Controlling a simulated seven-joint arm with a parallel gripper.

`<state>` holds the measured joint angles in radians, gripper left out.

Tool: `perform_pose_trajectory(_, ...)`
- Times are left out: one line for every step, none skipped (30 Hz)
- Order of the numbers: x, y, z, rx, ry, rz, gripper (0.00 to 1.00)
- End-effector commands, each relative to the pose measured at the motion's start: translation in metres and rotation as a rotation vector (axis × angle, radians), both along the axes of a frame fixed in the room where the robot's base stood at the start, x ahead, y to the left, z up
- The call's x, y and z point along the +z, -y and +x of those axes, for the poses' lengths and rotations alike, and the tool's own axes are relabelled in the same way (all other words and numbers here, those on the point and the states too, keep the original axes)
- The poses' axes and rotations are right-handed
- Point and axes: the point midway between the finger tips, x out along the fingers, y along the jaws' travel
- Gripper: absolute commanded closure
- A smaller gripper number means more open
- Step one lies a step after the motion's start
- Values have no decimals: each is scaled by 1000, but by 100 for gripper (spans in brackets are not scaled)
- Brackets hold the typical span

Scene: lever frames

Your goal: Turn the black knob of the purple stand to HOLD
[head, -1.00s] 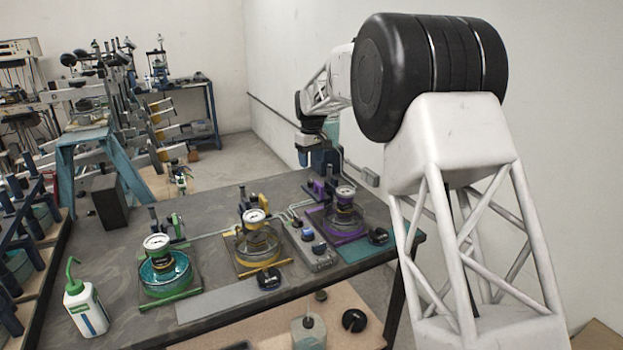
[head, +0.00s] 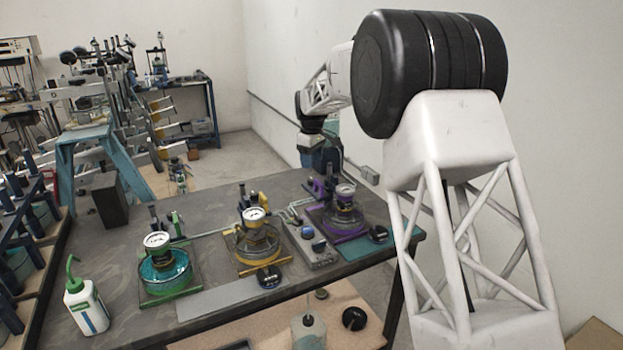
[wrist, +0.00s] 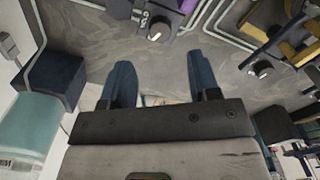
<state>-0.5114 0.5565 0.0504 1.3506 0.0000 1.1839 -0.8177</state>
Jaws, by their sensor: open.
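The purple stand (head: 343,222) stands at the far right of the bench in the head view, with a round gauge and a glass dish. In the wrist view a purple part of it (wrist: 187,5) shows at the top edge. Beside that part is a black knob (wrist: 157,32) with a white pointer mark, on a dark block with a white-lettered plate. The full lettering cannot be read. My gripper (wrist: 160,80) is open and empty, its two blue fingers apart, with the knob beyond the fingertips in the picture. In the head view my gripper is small beyond the stand, its fingertips unclear.
A yellow stand (head: 258,245) and a green stand (head: 165,270) stand to the left. Another knob (wrist: 262,68) is at the right in the wrist view, near yellow parts. Pale tubing (wrist: 225,38) runs along the bench. A dark blue block (wrist: 55,80) is left of my fingers.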

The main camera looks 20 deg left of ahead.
Motion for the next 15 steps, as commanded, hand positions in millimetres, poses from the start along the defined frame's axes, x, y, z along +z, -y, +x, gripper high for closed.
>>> perform_pose_trajectory(-4,0,0,0,-1,-1,44)
perform_pose_trajectory(-7,0,0,0,-1,-1,44)
perform_pose_trajectory(-10,0,0,0,-2,-1,44)
perform_pose_trajectory(-13,0,0,0,-2,-1,44)
perform_pose_trajectory(-17,0,0,0,-2,-1,44)
perform_pose_trajectory(-21,0,0,0,-2,0,44)
perform_pose_trajectory(-25,0,0,0,-2,-1,44)
perform_pose_trajectory(-29,0,0,0,-2,-1,44)
perform_pose_trajectory(-33,0,0,0,-2,-1,44)
perform_pose_trajectory(-37,0,0,0,-2,-1,44)
perform_pose_trajectory(-40,0,0,0,-1,-1,44)
perform_pose_trajectory(-45,0,0,0,-1,-1,44)
perform_pose_trajectory(-48,0,0,0,0,0,44)
perform_pose_trajectory(-52,0,0,0,-1,-1,44)
perform_pose_trajectory(-56,0,0,0,-1,-1,44)
